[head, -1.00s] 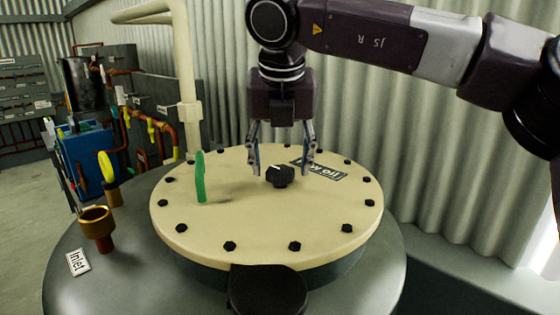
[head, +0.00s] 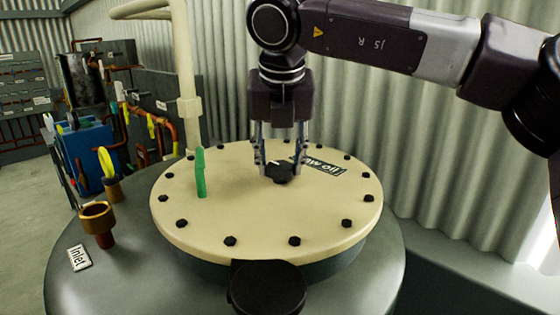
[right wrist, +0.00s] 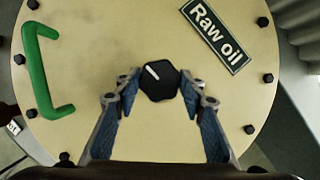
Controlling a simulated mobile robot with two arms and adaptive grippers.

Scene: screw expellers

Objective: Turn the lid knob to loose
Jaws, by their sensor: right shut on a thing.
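The black lid knob (head: 279,173) sits near the middle of the cream round lid (head: 240,215). It also shows in the right wrist view (right wrist: 159,81), with a white pointer line toward its upper left. My right gripper (head: 280,170) comes straight down from above and is shut on the knob, one finger on each side. The right wrist view shows its blue-padded fingertips (right wrist: 160,90) at the knob's two sides. My left gripper is not in view.
A green handle (head: 200,173) stands up on the lid, left of the knob. A "Raw oil" label (head: 322,167) lies behind it. Black bolts ring the lid. A brass inlet cup (head: 97,218) and a cream pipe (head: 187,80) stand at the left. A corrugated wall is behind.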

